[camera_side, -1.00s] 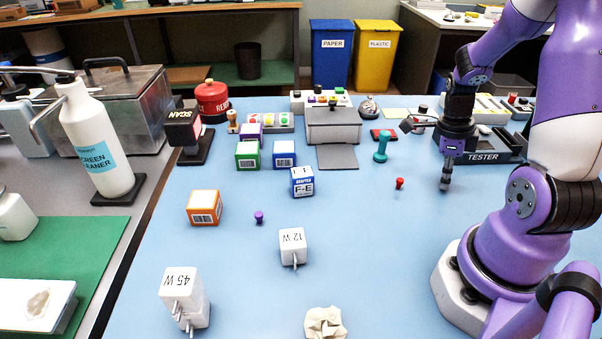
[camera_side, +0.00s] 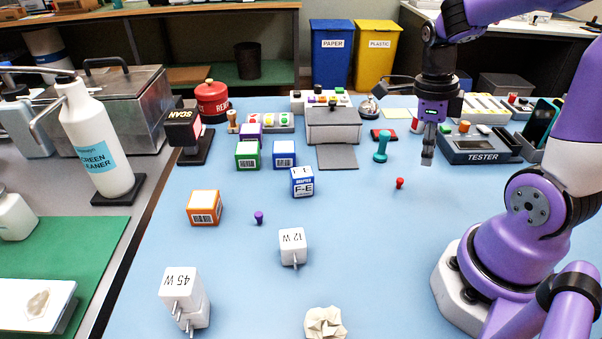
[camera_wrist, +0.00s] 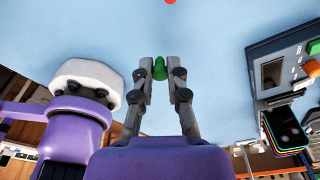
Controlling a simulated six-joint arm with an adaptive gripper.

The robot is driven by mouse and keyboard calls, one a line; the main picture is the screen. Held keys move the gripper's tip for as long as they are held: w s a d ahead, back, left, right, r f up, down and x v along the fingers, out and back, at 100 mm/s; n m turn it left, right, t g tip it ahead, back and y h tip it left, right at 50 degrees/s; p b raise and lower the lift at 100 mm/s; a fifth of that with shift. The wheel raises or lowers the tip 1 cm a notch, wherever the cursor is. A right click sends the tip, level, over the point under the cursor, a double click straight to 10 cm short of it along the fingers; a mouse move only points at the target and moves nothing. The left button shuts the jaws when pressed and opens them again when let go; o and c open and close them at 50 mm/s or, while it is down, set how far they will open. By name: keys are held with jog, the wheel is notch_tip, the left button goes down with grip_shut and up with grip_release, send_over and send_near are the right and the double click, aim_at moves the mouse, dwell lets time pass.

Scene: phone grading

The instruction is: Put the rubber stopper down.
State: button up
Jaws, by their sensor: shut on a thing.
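My gripper (camera_side: 428,155) hangs above the blue table, left of the tester, with its fingers pointing down. In the wrist view its two fingertips (camera_wrist: 160,66) are closed on a small green rubber stopper (camera_wrist: 160,69). The stopper is too small or hidden to make out between the fingers in the side view. There is clear space under the fingertips.
A red peg (camera_side: 400,183) stands on the table just in front of my gripper. The tester (camera_side: 480,147) is to the right. Bare table (camera_side: 360,220) lies to the front left.

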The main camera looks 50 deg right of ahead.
jog(key=w+a+r+n+t+h, duration=0.1)
jog(key=w+a+r+n, duration=0.2)
jog(key=w+a+n, duration=0.5)
jog(key=w+a+r+n+t, duration=0.1)
jog(key=w+a+r+n, duration=0.1)
jog(key=w+a+n, duration=0.6)
jog(key=a+r+n+t+y, duration=0.1)
jog(key=a+r+n+y, duration=0.1)
jog(key=a+n, duration=1.9)
send_over(202, 203)
jog(key=f, duration=0.7)
jog(key=shift+s, duration=0.25)
jog(key=shift+d+f, duration=0.1)
jog(key=shift+f, duration=2)
jog(key=shift+f, duration=0.1)
